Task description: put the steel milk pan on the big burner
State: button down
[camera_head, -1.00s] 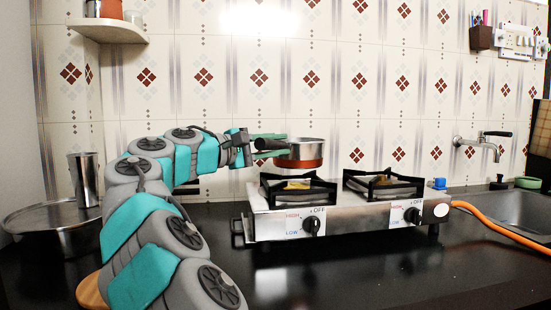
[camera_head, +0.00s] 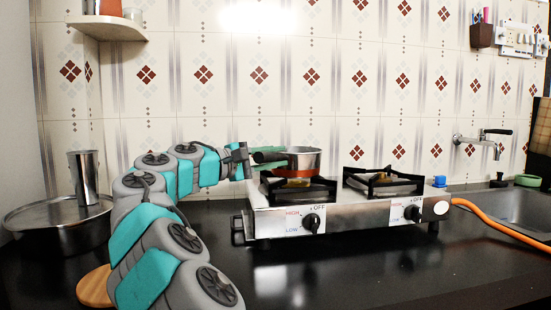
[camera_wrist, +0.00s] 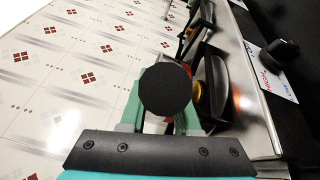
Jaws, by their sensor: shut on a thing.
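The steel milk pan (camera_head: 306,160), with a reddish-orange lower band, is upright over the left burner (camera_head: 298,187) of the stove. Its base is level with the top of that burner's black grate or just above it; I cannot tell whether they touch. My gripper (camera_head: 268,155) is shut on the pan's dark handle, to the left of the pan. In the wrist view, the handle's round black end (camera_wrist: 166,90) sits between my green fingers and hides most of the pan. The right burner (camera_head: 383,183) is empty. I cannot tell which burner is bigger.
The steel stove (camera_head: 350,213) has two front knobs and an orange hose (camera_head: 500,224) at its right. A steel pot (camera_head: 50,235) with a tumbler (camera_head: 84,180) stands at the left. The tiled wall is close behind.

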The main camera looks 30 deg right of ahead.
jog(key=c, duration=1.1)
grip_release()
jog(key=shift+f, duration=0.15)
jog(key=o, duration=0.5)
jog(key=shift+c, duration=0.2)
jog(key=shift+r, duration=0.2)
jog(key=s+a, duration=0.1)
jog(key=a, duration=1.1)
jog(key=shift+s+f, duration=0.15)
jog(key=shift+s, duration=0.25)
